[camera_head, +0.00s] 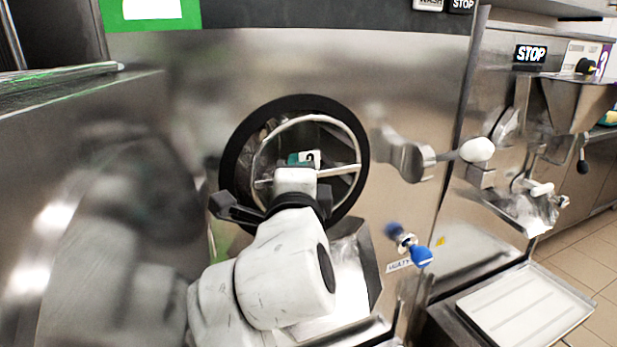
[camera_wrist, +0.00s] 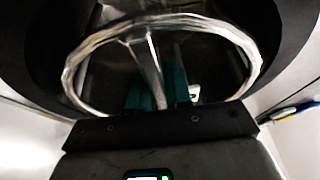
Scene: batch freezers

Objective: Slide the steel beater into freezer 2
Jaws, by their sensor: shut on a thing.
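The steel beater shows as a shiny ring with spokes (camera_head: 345,172) in the head view, lined up within the black-rimmed round opening (camera_head: 228,165) of the middle freezer. How deep it sits is hard to tell. In the wrist view the beater's ring (camera_wrist: 225,28) spans the picture, with the dark opening behind and around it. My gripper (camera_head: 303,160) is in front of the opening, its teal fingers shut on a spoke or rod of the beater. In the wrist view the fingers (camera_wrist: 158,92) stand either side of that rod. The grasp itself is partly hidden.
A steel door or lever fitting (camera_head: 405,155) with a white knob (camera_head: 477,150) stands out right of the opening. A blue-knobbed tap (camera_head: 420,256) is below right. A steel chute (camera_head: 350,275) lies under my arm.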

